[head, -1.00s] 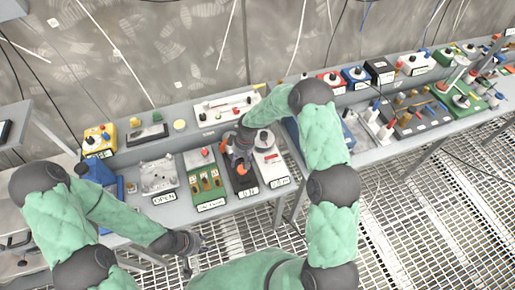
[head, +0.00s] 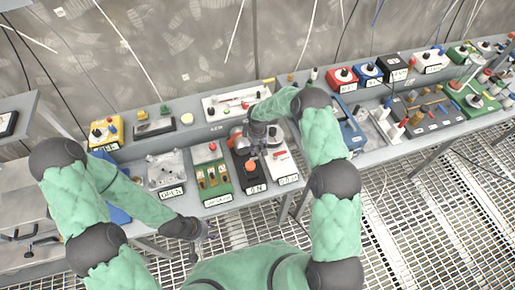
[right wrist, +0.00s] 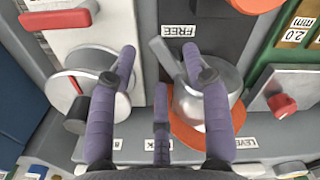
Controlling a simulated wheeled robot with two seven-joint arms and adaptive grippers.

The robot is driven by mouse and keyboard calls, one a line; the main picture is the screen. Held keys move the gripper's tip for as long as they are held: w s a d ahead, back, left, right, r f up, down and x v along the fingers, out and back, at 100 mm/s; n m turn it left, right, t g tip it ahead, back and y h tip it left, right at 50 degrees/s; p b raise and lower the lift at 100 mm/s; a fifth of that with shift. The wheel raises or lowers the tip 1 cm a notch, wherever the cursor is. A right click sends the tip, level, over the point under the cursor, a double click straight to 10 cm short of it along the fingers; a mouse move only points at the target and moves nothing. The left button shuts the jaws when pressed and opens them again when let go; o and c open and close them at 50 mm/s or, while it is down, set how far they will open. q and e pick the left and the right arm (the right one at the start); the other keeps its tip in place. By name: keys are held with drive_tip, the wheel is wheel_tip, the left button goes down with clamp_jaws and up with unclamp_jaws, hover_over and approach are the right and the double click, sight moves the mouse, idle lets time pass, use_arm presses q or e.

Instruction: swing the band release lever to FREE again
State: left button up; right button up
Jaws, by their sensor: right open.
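The band release lever (right wrist: 168,59) is a grey metal bar on a round hub (right wrist: 218,75) over an orange disc (right wrist: 238,119), on a dark panel. In the right wrist view its bar points up-left, its end beside the FREE label (right wrist: 180,31). My right gripper (right wrist: 158,58) is open. One purple finger overlaps the hub, another the white panel's knob; the bar's end shows between them. I cannot tell whether they touch the lever. In the head view this gripper (head: 260,138) partly hides the lever. My left gripper (head: 197,232) hangs before the bench; its jaws are unclear.
A white panel with a round knob (right wrist: 88,85) and red handle (right wrist: 58,19) adjoins the dark panel. A green panel (head: 212,178) with a red knob (right wrist: 281,104) is on the other side. More boxes and tools line the bench to the right. Bare grating lies in front.

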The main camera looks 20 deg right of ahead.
drive_tip(key=shift+f, duration=0.7)
clamp_jaws()
